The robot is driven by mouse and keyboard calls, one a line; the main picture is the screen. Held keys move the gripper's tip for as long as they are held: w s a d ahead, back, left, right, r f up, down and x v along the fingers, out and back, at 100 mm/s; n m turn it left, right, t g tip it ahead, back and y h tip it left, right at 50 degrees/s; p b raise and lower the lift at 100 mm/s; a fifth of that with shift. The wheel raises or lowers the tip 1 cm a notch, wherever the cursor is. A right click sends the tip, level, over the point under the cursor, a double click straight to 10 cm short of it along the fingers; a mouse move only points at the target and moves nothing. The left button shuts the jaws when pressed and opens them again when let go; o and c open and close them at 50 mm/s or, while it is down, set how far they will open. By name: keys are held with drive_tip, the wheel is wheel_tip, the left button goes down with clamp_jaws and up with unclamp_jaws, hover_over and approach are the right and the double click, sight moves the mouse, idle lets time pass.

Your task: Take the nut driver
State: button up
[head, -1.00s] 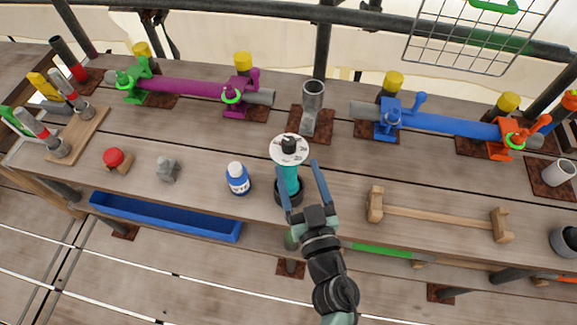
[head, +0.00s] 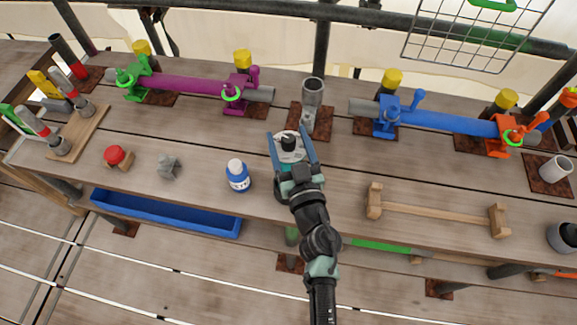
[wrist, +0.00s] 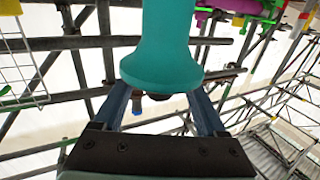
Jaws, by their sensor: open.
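The nut driver appears to be the teal-handled tool with a white disc and dark knob at its top (head: 289,150). It stands upright at the front-middle of the bench; its lower part is hidden behind my gripper. In the wrist view, its teal flared body (wrist: 163,55) fills the upper middle. My gripper (head: 288,131) is open, with one blue-grey finger on each side of the tool's top in the head view. In the wrist view, the fingers (wrist: 160,108) flank the flared end from behind, and I cannot tell whether they touch it.
A blue-and-white bottle (head: 238,176) stands close left of the tool. A grey upright tube (head: 312,95) stands behind. A blue trough (head: 165,212) hangs along the front edge. Clamped purple (head: 185,86) and blue (head: 450,123) pipes lie farther back.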

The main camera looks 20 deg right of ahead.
clamp_jaws()
idle(1.2)
drive_tip(key=shift+r, duration=0.2)
